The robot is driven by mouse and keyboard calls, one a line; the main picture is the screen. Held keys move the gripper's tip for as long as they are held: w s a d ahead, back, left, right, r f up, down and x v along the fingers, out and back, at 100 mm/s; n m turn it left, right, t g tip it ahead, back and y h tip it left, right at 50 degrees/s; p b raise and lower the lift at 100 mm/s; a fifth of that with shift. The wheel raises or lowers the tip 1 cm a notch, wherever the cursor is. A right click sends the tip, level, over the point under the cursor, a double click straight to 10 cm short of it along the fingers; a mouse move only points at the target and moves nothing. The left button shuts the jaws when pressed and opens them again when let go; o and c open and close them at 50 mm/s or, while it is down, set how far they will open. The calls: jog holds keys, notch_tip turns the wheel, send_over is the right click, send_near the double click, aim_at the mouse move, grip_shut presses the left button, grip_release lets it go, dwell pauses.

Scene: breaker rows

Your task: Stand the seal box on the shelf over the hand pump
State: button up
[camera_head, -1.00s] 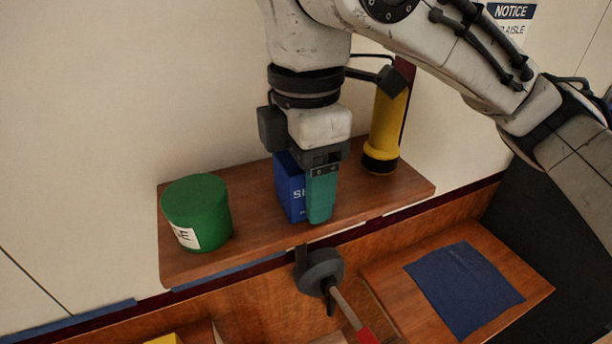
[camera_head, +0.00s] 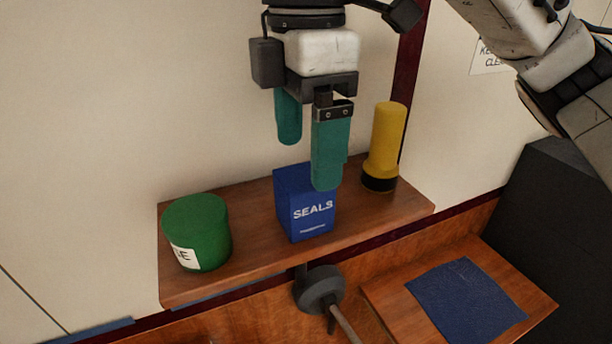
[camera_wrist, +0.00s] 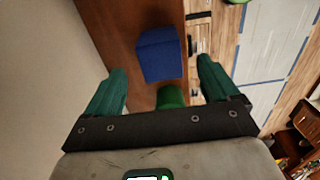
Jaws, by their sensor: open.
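The blue seal box (camera_head: 306,211), marked SEALS, stands upright on the wooden shelf (camera_head: 250,250), between a green tin and a yellow torch. It also shows in the wrist view (camera_wrist: 160,54), beyond my fingertips. My gripper (camera_head: 308,165) is open and empty above the box, its teal fingers apart; one finger covers part of the box's upper right in the head view. In the wrist view my gripper (camera_wrist: 155,78) has a clear gap between its fingers. The grey hand pump (camera_head: 320,287) with its handle is below the shelf, under the box.
The green tin (camera_head: 196,232) stands at the shelf's left end. The yellow torch (camera_head: 386,145) stands upright at the right, near my fingers. A blue cloth (camera_head: 466,300) lies on a lower wooden surface at right. The wall is close behind the shelf.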

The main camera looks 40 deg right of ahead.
aim_at(307, 176)
jog(key=shift+r, duration=2.15)
